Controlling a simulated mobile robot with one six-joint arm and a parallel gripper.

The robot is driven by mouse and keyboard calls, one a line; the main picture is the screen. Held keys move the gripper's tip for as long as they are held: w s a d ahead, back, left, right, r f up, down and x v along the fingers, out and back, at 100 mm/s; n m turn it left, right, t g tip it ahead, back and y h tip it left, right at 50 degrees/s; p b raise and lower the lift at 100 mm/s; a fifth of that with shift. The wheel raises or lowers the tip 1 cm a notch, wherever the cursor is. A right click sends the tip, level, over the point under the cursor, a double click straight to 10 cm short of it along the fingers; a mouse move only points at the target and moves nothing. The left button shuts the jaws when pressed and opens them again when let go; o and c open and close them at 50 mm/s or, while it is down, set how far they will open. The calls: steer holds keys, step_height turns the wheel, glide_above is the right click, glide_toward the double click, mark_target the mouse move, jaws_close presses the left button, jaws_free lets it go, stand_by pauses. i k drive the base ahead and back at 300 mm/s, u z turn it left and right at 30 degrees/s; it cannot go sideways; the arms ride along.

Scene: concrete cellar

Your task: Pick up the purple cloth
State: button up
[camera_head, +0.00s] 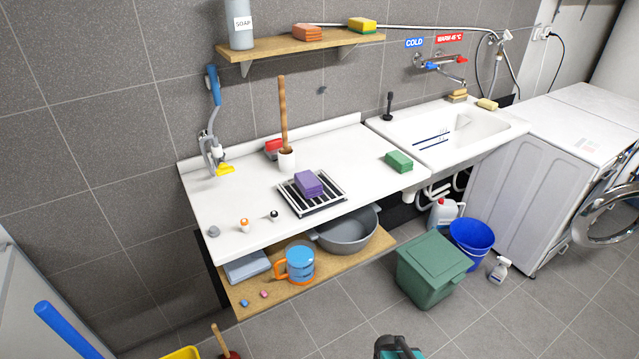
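The purple cloth (308,183) looks like a thick folded block. It rests on a black-and-white striped rack (330,204) in the middle of the white worktop (220,222). Its top and front side show, and nothing covers it. I cannot make out my gripper anywhere in the head view.
A blue-handled tool (213,87) is at the wall on the left. A wooden shelf (282,46) hangs above.

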mark_target(306, 182)
steer(key=z, duration=0.1)
steer(key=k, duration=1.3)
steer(key=u, duration=1.4)
steer(key=i, duration=1)
steer(key=z, duration=0.1)
